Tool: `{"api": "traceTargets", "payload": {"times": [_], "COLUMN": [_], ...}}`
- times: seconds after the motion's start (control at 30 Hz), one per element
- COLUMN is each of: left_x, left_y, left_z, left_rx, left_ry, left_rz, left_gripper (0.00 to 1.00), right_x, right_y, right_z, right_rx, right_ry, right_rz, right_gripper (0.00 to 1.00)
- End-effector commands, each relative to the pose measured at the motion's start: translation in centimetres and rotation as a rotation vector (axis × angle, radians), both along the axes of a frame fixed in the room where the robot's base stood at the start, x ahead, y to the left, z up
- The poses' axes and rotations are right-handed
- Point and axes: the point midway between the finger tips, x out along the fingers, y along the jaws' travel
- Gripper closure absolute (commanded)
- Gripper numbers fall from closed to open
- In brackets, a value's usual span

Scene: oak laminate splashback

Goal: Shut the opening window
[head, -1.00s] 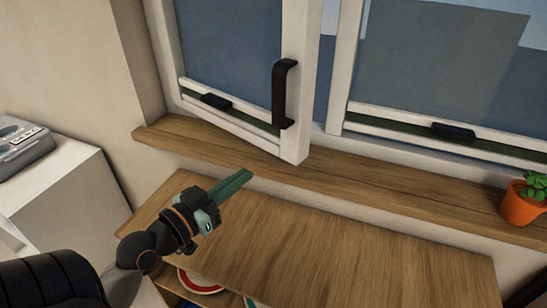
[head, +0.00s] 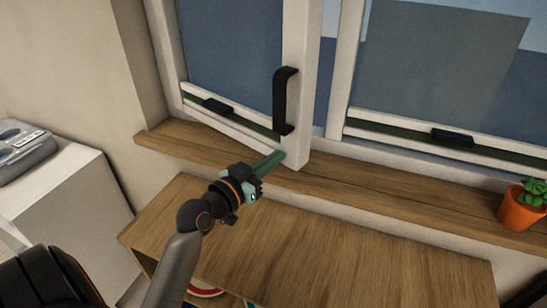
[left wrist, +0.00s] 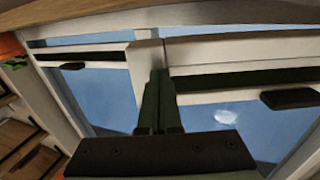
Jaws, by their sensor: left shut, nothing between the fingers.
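The opening window (head: 297,85) is a white-framed sash standing ajar, its free edge swung out over the wooden sill. A black upright handle (head: 285,100) is on that edge. My left gripper (head: 276,158) is shut and empty, its green fingers at the lower corner of the sash, below the handle. In the left wrist view the fingers (left wrist: 157,105) lie against or just in front of the white sash corner (left wrist: 148,60); I cannot tell whether they touch. My right gripper is not in view.
A wooden sill (head: 400,190) runs below the window. A wooden cabinet top (head: 300,245) stands in front, clear. A potted plant (head: 521,205) sits on the sill at right. A grey device (head: 25,145) is on a white unit at left. A fixed window (head: 440,75) is to the right.

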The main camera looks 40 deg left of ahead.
Motion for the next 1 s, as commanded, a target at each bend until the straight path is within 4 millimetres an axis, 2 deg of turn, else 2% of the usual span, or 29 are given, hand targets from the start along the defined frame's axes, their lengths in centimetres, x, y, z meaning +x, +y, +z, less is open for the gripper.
{"api": "traceTargets", "payload": {"times": [0.27,0.37,0.57,0.73,0.83,1.0], "left_x": [0.0,0.7,4.5,7.9,9.2,10.0], "left_y": [0.0,0.0,-0.2,-0.4,-0.4,-0.3], "left_z": [0.0,0.2,0.5,0.1,0.0,0.0], "left_rx": [-0.001,-0.007,-0.009,0.0,-0.001,0.001], "left_ry": [0.0,0.002,0.0,-0.002,-0.002,0.0], "left_rz": [0.001,0.017,0.097,0.113,0.113,0.113], "left_gripper": [1.0,1.0,1.0,1.0,1.0,1.0], "right_x": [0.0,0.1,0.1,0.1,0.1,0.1], "right_y": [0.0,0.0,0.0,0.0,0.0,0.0], "right_z": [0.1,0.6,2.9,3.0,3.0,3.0], "right_rx": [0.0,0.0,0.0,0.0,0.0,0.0], "right_ry": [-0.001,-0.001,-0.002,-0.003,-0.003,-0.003], "right_rz": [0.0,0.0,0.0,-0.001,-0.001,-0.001], "right_gripper": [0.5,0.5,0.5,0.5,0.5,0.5]}}
